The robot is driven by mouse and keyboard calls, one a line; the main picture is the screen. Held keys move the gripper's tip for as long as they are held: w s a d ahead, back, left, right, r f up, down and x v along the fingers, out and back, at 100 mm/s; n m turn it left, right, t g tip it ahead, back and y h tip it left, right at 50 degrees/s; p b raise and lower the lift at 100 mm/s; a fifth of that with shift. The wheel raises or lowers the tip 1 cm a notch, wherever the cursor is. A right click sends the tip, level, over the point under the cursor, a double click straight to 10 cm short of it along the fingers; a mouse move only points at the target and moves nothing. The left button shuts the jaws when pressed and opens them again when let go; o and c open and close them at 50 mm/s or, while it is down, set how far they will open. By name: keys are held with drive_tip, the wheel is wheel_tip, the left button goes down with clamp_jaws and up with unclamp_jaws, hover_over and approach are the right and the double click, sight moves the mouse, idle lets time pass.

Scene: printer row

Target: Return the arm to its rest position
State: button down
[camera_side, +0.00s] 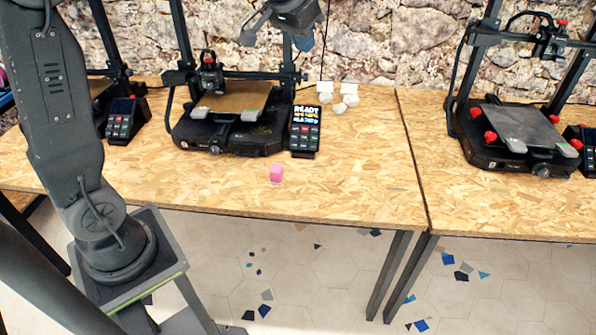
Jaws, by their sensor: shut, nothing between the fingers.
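My gripper (304,43) shows at the top middle of the side view, dark grey, partly cut off by the top edge. It points down, high in front of the stone wall and up and right of the middle printer. It is shut with nothing in it.
The middle printer (228,140) stands on the wooden table (345,195), its lit control screen (305,130) at its right. Several small whitish pieces (340,105) lie behind the screen. Another printer (515,135) stands on the right table. The table front is mostly clear.

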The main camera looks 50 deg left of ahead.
drive_tip(key=s+d+f, duration=0.2)
drive_tip(key=s+d, duration=0.1)
drive_tip(key=s, duration=0.5)
drive_tip(key=s+d+f+m, duration=0.1)
drive_tip(key=s+d+f, duration=0.1)
drive_tip(key=s, duration=0.7)
drive_tip(key=s+d+f, duration=0.2)
drive_tip(key=s+d, duration=0.1)
drive_tip(key=s, duration=0.6)
drive_tip(key=shift+d+h, duration=0.3)
drive_tip(key=shift+d, duration=0.05)
